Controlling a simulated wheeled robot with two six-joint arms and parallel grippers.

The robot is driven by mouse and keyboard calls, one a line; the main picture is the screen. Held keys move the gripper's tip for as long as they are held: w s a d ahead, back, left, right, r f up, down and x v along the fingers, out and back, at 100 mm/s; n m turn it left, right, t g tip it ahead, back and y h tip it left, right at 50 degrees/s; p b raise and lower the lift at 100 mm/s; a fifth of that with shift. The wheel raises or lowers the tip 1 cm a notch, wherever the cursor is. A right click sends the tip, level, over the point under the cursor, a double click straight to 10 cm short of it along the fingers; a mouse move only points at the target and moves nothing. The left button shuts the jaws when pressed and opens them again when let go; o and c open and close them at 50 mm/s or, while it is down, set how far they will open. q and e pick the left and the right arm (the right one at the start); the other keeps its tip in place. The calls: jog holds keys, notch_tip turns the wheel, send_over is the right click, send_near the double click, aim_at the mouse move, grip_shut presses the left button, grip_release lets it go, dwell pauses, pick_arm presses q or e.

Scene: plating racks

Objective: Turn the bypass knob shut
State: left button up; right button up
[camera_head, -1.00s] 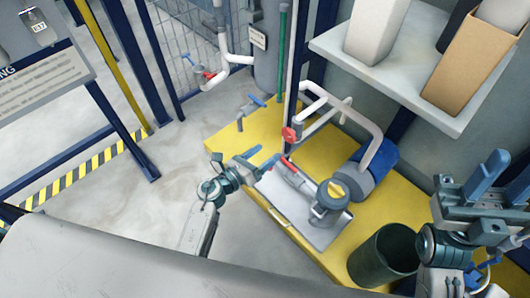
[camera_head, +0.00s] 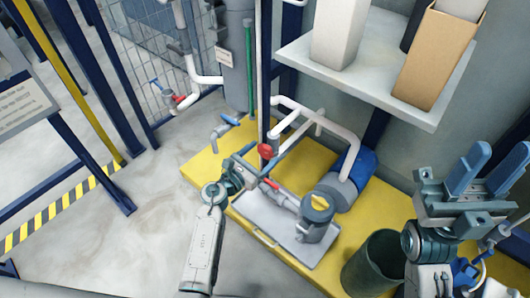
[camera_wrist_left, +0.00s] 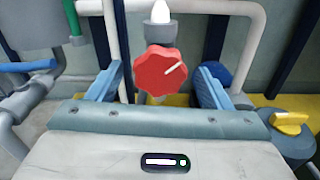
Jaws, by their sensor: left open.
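The red bypass knob (camera_head: 265,151) sits on white pipework above the yellow skid. In the left wrist view the lobed red knob (camera_wrist_left: 160,71) faces me, with a white line on it slanting up to the right. My left gripper (camera_head: 253,163) is open in front of the knob. In the left wrist view its blue fingers (camera_wrist_left: 158,82) stand to the left and right of the knob, with gaps on both sides. I cannot tell how deep the knob lies between them. My right gripper (camera_head: 490,168) is open and empty at the right, far from the knob.
A blue-handled tap (camera_head: 226,124) is to the left. A dark bin (camera_head: 376,264) stands at the front, and a shelf (camera_head: 365,65) hangs above.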

pick_arm(q)
jog(key=shift+x, duration=1.05)
